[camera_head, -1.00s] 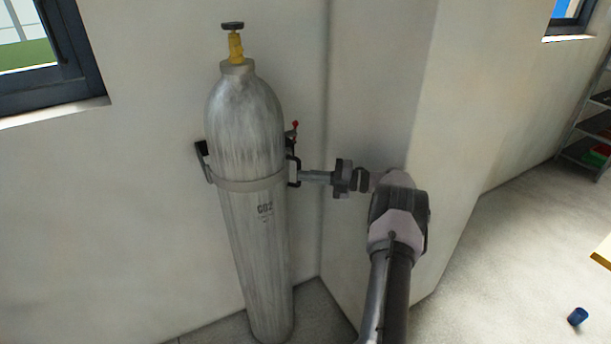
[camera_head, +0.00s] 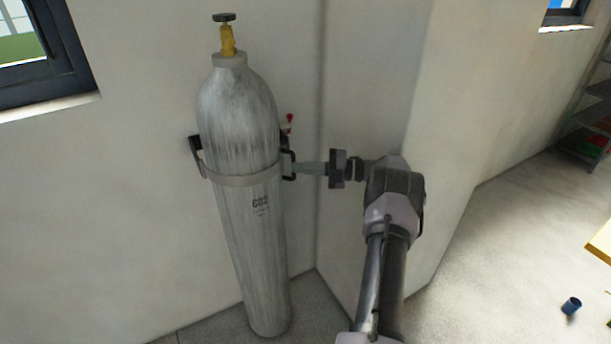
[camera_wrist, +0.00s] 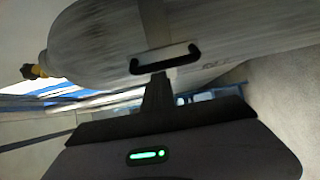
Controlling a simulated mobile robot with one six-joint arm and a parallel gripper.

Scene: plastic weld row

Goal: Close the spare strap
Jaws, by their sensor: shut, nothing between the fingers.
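A tall grey gas cylinder (camera_head: 243,215) with a yellow valve and dark handwheel stands upright against the wall. A light grey strap (camera_head: 245,179) runs around its front at mid-height, with a dark bracket (camera_head: 195,155) at its left. A black handle (camera_head: 289,165) is at the strap's right end. My gripper (camera_head: 299,168) is shut with its tips at or very near this handle; contact cannot be told. In the wrist view the black handle (camera_wrist: 165,62) lies just beyond the fingertips (camera_wrist: 159,78), across the cylinder (camera_wrist: 95,45) and strap (camera_wrist: 157,25).
A small red-tipped part (camera_head: 290,118) sits behind the cylinder's right side. A wall corner is close behind my arm. A blue cup (camera_head: 571,306) lies on the floor at right, near a table edge (camera_head: 601,241). A shelf (camera_head: 588,125) stands far right.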

